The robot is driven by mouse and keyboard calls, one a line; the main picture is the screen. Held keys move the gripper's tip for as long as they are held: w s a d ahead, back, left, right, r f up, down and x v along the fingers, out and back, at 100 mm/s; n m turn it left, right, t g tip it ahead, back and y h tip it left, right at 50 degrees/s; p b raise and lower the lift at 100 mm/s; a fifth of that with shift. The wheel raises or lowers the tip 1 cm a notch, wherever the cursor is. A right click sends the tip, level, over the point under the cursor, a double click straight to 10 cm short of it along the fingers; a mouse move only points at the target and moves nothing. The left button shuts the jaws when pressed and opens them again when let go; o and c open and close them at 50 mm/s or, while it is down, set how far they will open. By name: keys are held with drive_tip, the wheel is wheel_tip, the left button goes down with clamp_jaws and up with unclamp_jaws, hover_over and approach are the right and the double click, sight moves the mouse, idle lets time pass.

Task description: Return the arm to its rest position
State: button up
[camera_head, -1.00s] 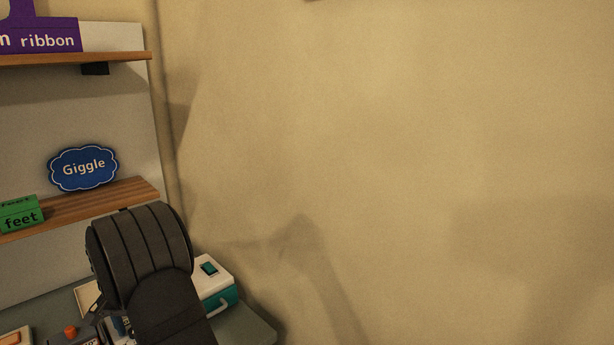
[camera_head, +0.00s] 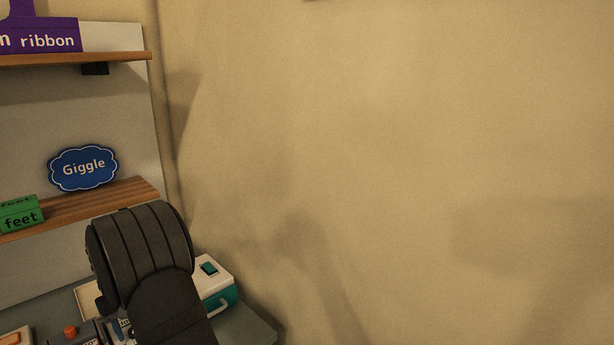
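A dark ribbed part of my own arm stands at the lower left, in front of the grey counter. My gripper is not in the picture, so its fingers and anything in them are hidden from me.
A white and teal box (camera_head: 219,284) stands on the counter (camera_head: 250,328) right of my arm. An orange-knobbed device (camera_head: 71,333) is at the left. Wooden shelves hold a green "feet" block (camera_head: 20,216), a blue "Giggle" sign (camera_head: 84,168) and a purple "ribbon" sign (camera_head: 48,40). Bare wall fills the right.

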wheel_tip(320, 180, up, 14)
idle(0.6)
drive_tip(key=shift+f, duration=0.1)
